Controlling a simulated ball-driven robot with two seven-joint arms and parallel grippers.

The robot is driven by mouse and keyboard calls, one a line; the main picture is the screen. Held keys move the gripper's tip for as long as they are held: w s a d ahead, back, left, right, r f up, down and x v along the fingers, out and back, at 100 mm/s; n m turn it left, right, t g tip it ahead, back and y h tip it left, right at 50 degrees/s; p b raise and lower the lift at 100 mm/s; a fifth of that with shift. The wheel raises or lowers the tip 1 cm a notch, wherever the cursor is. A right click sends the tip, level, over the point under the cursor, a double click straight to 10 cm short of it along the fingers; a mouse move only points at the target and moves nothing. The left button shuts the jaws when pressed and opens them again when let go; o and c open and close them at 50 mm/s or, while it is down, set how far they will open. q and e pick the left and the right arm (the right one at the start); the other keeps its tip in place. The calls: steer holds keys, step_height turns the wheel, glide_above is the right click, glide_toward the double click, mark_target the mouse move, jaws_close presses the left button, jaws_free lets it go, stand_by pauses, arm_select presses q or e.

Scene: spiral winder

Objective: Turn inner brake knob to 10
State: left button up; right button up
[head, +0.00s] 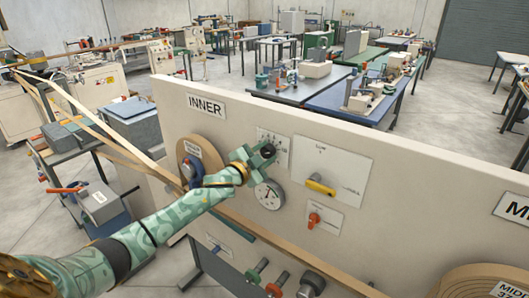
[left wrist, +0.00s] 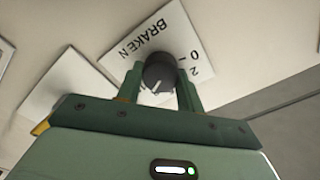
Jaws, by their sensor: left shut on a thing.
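The inner brake knob (head: 268,150) is a dark round knob on a white scale plate (head: 272,140), under the INNER sign (head: 206,105) on the beige panel. My left gripper (head: 262,154) is at this knob. In the left wrist view the knob (left wrist: 158,70) sits between the two green fingers of my left gripper (left wrist: 160,88), which are shut on its sides. The plate there (left wrist: 165,45) reads BRAKEN, with a 0 and a 2 beside the knob. A white mark shows on the knob's face; the 10 is not visible. My right gripper is not in view.
A round gauge (head: 269,194) sits just below the knob. A yellow-handled switch (head: 320,186) and a red knob (head: 314,219) are to its right. A wooden spool (head: 203,160) is to the left, partly behind my arm.

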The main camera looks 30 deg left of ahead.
arm_select(q)
steer(key=shift+m, duration=1.2)
steer(key=shift+f, duration=0.1)
steer(key=o, duration=1)
steer(key=s+a+b, duration=0.1)
steer(key=s, duration=1.5)
steer(key=shift+s, duration=0.2)
steer(key=shift+a, duration=0.1)
